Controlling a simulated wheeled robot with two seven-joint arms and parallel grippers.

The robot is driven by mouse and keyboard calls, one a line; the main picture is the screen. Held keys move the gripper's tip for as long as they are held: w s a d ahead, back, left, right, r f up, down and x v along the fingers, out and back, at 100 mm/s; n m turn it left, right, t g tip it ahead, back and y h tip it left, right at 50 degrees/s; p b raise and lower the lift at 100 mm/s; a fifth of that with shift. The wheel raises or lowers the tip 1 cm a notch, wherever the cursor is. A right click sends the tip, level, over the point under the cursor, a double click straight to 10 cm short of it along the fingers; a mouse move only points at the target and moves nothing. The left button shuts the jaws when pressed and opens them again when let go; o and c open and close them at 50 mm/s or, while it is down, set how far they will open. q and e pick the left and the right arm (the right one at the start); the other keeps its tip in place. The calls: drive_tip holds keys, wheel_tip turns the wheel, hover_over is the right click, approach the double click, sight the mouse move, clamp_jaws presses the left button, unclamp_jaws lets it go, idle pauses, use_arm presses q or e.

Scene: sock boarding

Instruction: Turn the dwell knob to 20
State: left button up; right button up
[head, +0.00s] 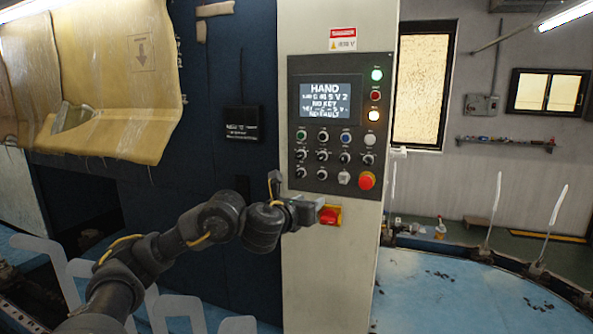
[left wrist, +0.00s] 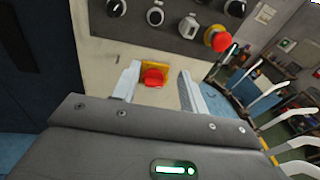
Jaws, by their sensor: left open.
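The grey control panel (head: 335,125) on the pale column carries several black knobs with white pointers, including a lower-left one (head: 300,172) and one beside it (head: 322,174). Their labels and dial numbers are too small to read, so I cannot tell which is the dwell knob. In the left wrist view, two black knobs (left wrist: 117,7) (left wrist: 155,16) show at the top. My left gripper (head: 297,194) is open and empty, just below the panel's lower left corner. Its fingers (left wrist: 159,90) appear on either side of the red switch in the left wrist view, touching no knob. My right gripper is out of view.
A red emergency button (head: 367,180) sits at the panel's lower right, beside a white selector (head: 344,178). A red switch on a yellow plate (head: 329,215) is below the panel. A lit screen (head: 325,100) reads HAND. A blue round table (head: 460,290) with upright white forms stands right.

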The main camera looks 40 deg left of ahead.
sight(297, 157)
use_arm(q)
drive_tip(key=s+a+r+m+y, duration=0.2)
drive_tip(key=s+a+r+m, duration=0.15)
drive_tip(key=a+r, duration=0.45)
drive_tip(key=shift+n+t, duration=0.3)
drive_tip(key=shift+n, duration=0.25)
drive_tip(key=x, duration=0.3)
drive_tip(key=d+x, duration=0.1)
drive_tip(key=x, duration=0.6)
drive_tip(key=shift+w+r+p, duration=0.35)
drive_tip(key=shift+w, duration=0.2)
drive_tip(key=shift+d, duration=0.1)
clamp_jaws()
